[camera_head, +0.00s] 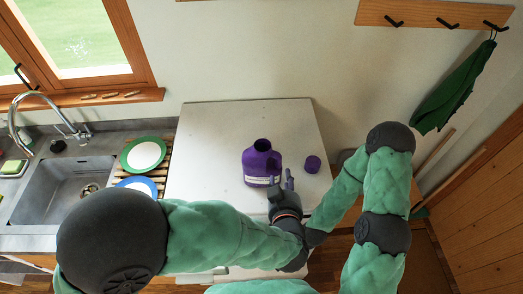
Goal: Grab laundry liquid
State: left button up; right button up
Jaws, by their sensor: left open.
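The purple laundry liquid bottle (257,168) stands upright on the white worktop, with its dark open mouth facing up and a pale label band low on its side. Whether a finger touches the bottle is hard to tell. My right arm comes down from the right toward my left wrist; its gripper cannot be made out.
A grey sink (62,185) with a curved tap (40,103) is at the left. A green-rimmed plate (143,154) and a blue-rimmed plate (137,185) sit on a wooden rack. The worktop (215,130) is clear behind and left of the bottle. A green cloth (455,88) hangs at the right.

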aim_at(280, 163)
pick_arm(q)
jog(key=x, duration=0.6)
jog(key=f+b+x, duration=0.1)
jog(key=x, duration=0.3)
jog(key=shift+s, duration=0.2)
jog(key=shift+r, duration=0.1)
grip_shut()
jog(key=shift+w+r, duration=0.1)
jog(key=shift+r, duration=0.15)
